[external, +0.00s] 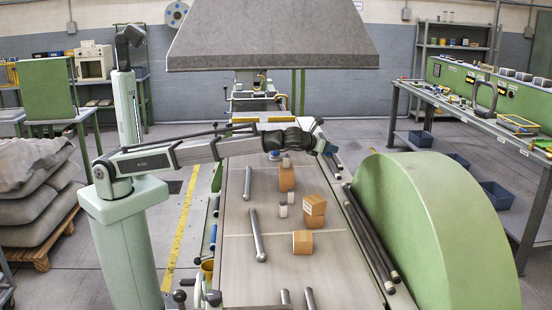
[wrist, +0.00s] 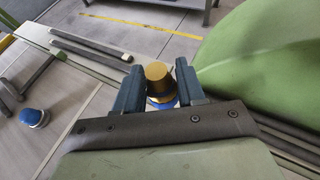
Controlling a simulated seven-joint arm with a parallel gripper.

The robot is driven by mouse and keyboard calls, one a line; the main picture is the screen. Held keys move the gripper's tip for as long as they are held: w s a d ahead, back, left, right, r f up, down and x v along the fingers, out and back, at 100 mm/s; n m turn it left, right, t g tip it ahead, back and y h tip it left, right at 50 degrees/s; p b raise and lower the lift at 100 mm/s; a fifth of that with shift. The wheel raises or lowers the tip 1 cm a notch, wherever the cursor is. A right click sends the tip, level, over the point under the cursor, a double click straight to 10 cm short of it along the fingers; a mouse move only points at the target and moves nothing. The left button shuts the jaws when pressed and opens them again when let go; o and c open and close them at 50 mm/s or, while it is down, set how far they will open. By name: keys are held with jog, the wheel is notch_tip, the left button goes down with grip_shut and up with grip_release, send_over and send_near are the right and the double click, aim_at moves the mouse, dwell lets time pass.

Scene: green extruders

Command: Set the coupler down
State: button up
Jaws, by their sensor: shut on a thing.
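My gripper (wrist: 160,88) is shut on the coupler (wrist: 157,76), a short piece with a gold-brown stepped top and a blue band below. The jaws grip it from both sides, and its lower part is hidden by the gripper body. In the external view my gripper (external: 330,149) is at the right side of the long grey worktable (external: 240,275), near its far half. The coupler cannot be made out clearly there. I cannot tell how high it is above the surface.
A grey rod (external: 256,235) lies at left. Dark rails (external: 372,238) and a large green drum (external: 430,235) bound the right. A blue-white piece (wrist: 33,117) sits left in the wrist view.

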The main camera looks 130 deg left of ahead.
jog(key=s+a+n+g, duration=0.2)
jog(key=s+a, duration=0.8)
jog(key=s, duration=0.5)
jog(key=s+a+n+g, duration=0.2)
jog(key=s+a, duration=0.9)
jog(key=s, duration=0.4)
jog(key=s+a+n+g, duration=0.1)
jog(key=s+a+g, duration=0.1)
jog(key=s+a, duration=1)
jog(key=shift+s+d+f, duration=0.3)
jog(key=shift+s+f, duration=0.15)
jog(key=shift+f, duration=2.05)
jog(key=shift+s+d+f, duration=0.25)
jog(key=shift+s+f, duration=0.25)
jog(key=shift+f, duration=1.95)
jog(key=shift+s+d+f, duration=0.3)
jog(key=shift+s+f, duration=0.15)
jog(key=shift+f, duration=2.05)
jog(key=o, duration=1.1)
jog(key=shift+f, duration=0.1)
